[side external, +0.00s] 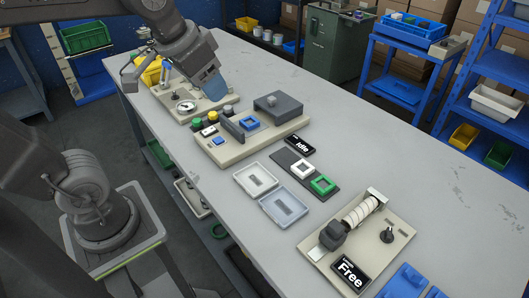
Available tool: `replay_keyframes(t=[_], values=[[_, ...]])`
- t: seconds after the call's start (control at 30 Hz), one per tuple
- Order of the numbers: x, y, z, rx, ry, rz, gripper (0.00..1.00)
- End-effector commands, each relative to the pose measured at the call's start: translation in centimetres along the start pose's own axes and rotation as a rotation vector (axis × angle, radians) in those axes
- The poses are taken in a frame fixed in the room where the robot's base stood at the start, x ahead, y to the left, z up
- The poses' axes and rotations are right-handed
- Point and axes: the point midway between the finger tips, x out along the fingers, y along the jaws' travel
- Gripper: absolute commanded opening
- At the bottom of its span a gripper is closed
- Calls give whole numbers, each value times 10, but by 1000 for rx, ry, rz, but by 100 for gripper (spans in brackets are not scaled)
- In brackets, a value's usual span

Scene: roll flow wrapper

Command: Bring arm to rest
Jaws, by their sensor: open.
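My gripper (207,80) is at the upper left, at the end of my dark grey arm, which reaches in from the top left corner. It points down and is open, with no object seen held in it. It hangs over the far left end of the grey workbench (330,120), near a beige station with a round dial (185,107). A blue-grey flat part shows at its lower end. The exact gap between the fingers and the height above the station are hard to tell.
A beige station with buttons, a blue square frame (249,123) and a grey box (278,105) stands nearby. A label reading "Idle" (300,145), white and green frames, two shallow trays (283,207) and a roll station with a "Free" sign (350,275) lie nearer.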

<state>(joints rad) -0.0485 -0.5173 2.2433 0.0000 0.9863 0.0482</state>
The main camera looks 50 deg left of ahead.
Motion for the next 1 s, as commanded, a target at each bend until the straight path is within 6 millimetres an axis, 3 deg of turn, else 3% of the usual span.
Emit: replay_keyframes(t=[0.03, 0.1, 0.3, 1.0], values=[[1, 4, 19, 2, 20, 5, 53], [5, 8, 39, 0, 38, 11, 53], [13, 13, 67, -4, 65, 20, 53], [14, 13, 69, -5, 63, 20, 53]])
